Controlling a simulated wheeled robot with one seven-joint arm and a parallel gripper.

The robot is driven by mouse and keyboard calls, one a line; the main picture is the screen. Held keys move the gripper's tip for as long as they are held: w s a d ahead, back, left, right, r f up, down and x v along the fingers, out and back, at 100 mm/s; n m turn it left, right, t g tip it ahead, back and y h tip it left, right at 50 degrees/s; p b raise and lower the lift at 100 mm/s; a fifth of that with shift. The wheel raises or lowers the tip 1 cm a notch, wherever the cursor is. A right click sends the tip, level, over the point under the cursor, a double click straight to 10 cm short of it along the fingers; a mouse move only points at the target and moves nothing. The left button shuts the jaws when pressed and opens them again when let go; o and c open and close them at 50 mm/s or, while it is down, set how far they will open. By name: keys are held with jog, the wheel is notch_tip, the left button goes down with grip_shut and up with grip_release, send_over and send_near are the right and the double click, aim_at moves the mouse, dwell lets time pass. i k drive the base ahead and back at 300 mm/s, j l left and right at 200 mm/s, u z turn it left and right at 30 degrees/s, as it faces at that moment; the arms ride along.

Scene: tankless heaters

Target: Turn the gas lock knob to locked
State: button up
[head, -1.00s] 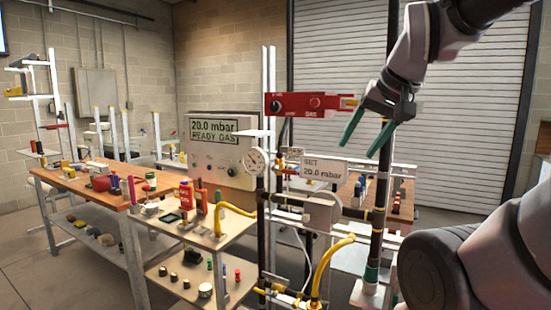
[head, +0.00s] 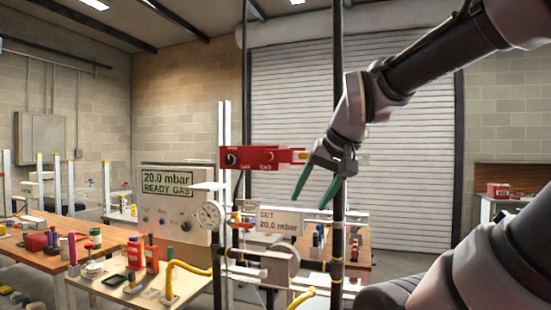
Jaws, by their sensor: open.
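A red box (head: 262,156) marked GAS stands out at mid-height in the head view. A round black knob (head: 231,160) is on its left part, with small lettering above and beside it that is hard to read. A second, red round part (head: 269,157) and a yellow end sit at its right. My gripper (head: 312,198) has green fingers that are spread apart and empty, pointing down. It appears below and right of the red box, well right of the knob. I cannot tell its depth relative to the box.
A control unit (head: 176,207) reads 20.0 mbar, READY GAS. A dial gauge (head: 210,214) and a SET 20.0 mbar sign (head: 280,222) are below the red box. A dark vertical pipe (head: 338,110) rises behind my gripper. Tables with bottles and small parts are at left.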

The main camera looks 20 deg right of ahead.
aim_at(230, 160)
jog(key=i+l+u, duration=0.1)
jog(key=l+u, duration=0.15)
jog(key=u, duration=0.15)
jog(key=i+l+u, duration=0.1)
jog(key=l+u, duration=0.65)
jog(key=i+j, duration=0.05)
jog(key=j, duration=0.05)
